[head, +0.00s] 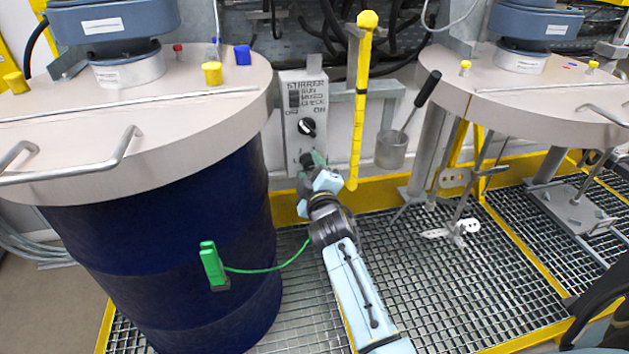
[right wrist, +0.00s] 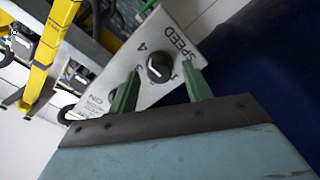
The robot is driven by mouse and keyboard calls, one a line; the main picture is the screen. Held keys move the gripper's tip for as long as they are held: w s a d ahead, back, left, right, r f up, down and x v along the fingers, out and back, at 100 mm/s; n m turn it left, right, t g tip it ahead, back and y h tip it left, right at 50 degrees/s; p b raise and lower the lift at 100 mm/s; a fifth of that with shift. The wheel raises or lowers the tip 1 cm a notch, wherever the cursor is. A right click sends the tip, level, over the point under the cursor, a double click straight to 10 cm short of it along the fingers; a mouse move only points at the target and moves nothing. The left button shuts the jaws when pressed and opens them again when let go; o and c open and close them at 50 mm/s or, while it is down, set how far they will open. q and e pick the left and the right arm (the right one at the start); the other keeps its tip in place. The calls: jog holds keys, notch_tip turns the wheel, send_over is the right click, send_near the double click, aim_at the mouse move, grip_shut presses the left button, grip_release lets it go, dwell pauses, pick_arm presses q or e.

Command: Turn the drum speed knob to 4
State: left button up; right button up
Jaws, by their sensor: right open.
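The grey stirrer control panel (head: 300,108) stands between the two drums, with a black OFF/ON knob (head: 307,127) on its face. The lower part of the panel is largely hidden by my right arm in the head view. In the right wrist view the black speed knob (right wrist: 160,67) sits by the word SPEED, with a 4 near it; its exact setting is hard to read. My right gripper (head: 313,160) is open at the panel's lower part. Its green fingers (right wrist: 161,90) are on either side of the speed knob in the picture; contact cannot be told. My left gripper is not in view.
A blue drum (head: 170,240) with a pale lid and bent handles stands close on the left. A green clamp (head: 211,265) with a cord hangs on it. A yellow post (head: 360,100) and a ladle (head: 393,147) are right of the panel. Grating (head: 480,290) lies below.

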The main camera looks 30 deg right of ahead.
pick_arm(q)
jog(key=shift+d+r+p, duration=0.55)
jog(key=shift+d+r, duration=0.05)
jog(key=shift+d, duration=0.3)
pick_arm(e)
jog(key=v, duration=1.3)
jog(key=shift+f, duration=0.1)
